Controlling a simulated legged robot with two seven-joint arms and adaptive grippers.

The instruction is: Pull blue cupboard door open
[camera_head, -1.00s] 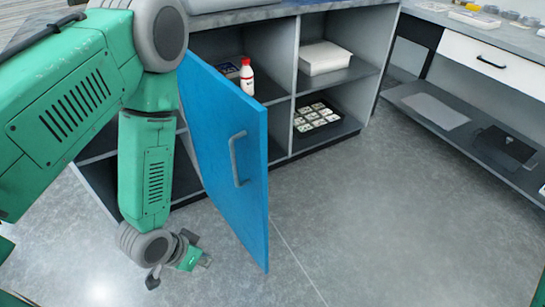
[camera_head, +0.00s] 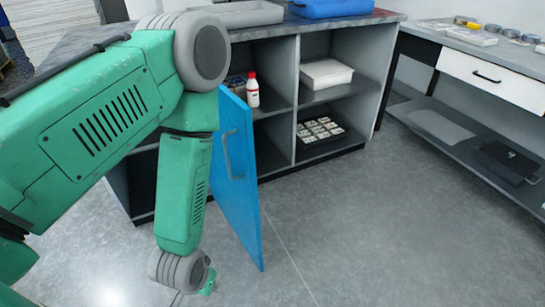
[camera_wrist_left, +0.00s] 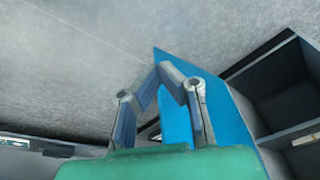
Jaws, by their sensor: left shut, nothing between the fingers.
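The blue cupboard door (camera_head: 238,190) stands well open, jutting out from the grey cupboard toward me. Its grey bar handle (camera_head: 228,158) shows on the face toward my arm. My left forearm hides part of the door. My left gripper (camera_head: 208,283) is low over the floor, left of the door's lower part, and mostly hidden by the wrist. In the left wrist view, the gripper (camera_wrist_left: 161,72) is shut and empty, with its fingertips together. The door (camera_wrist_left: 233,125) rises behind and to the right of the fingers there. My right gripper is not in view.
The open cupboard (camera_head: 297,85) holds a white bottle with a red cap (camera_head: 252,90), a white box (camera_head: 326,73) and a tray of small items (camera_head: 318,133). A bench with a white drawer (camera_head: 490,75) stands at the right. Floor right of the door is clear.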

